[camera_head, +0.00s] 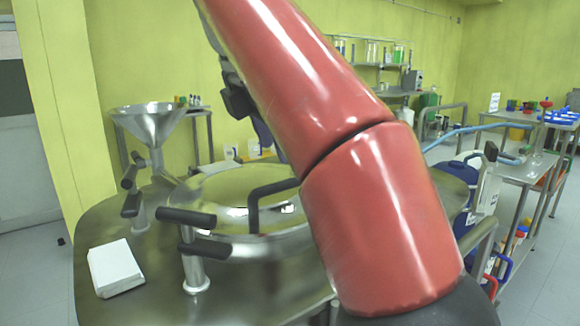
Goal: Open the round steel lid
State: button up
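The round steel lid (222,190) lies in the middle of the steel reactor top (130,235). Its shiny surface reflects the yellow wall, and it looks level and closed. A black bent handle (254,208) stands up from it. My red arm crosses the picture from the top to the lower right and covers the lid's right part. Dark parts near the end of my arm (238,100) show behind the red link, above the lid and apart from it. The fingertips are hidden, so I cannot see whether they are open or shut.
Black-handled clamps (195,270) stand at the reactor's front and left edge. A steel funnel (148,125) rises at the back left. A white box (115,268) lies front left. Blue canisters (462,172) and a steel cart (525,170) stand at right.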

aim_at(286, 181)
jog(key=shift+b+x, duration=1.1)
jog(key=shift+x, duration=2.75)
grip_shut()
jog(key=shift+r, duration=0.15)
